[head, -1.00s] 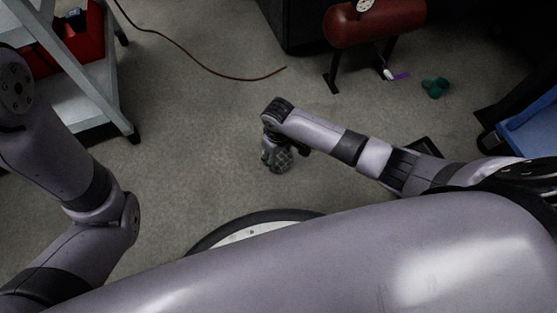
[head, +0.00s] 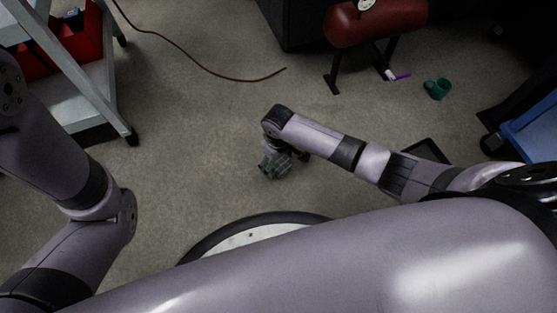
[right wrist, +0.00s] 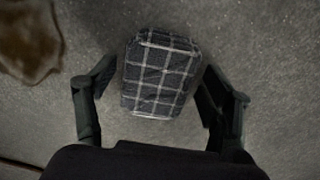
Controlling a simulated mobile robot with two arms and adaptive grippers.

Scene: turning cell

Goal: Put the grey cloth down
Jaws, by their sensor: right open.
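The grey cloth (right wrist: 160,75) is a folded, dark grey checked pad with pale lines. In the right wrist view it lies between the two spread fingers of my right gripper (right wrist: 157,78), with a gap at the left finger; the right finger is close to its edge. In the head view the cloth (head: 272,166) shows just below my right gripper (head: 286,160), partly hidden by it. Whether the cloth rests fully on the floor is hard to tell. My left arm comes in at the left, but its gripper is out of view.
A brown wet patch (right wrist: 28,40) lies on the floor at upper left in the right wrist view. A grey cart (head: 100,108) stands left, a red tank (head: 375,22) at the back, a green mug (head: 438,88) at right. A brown cable (head: 190,56) crosses the floor.

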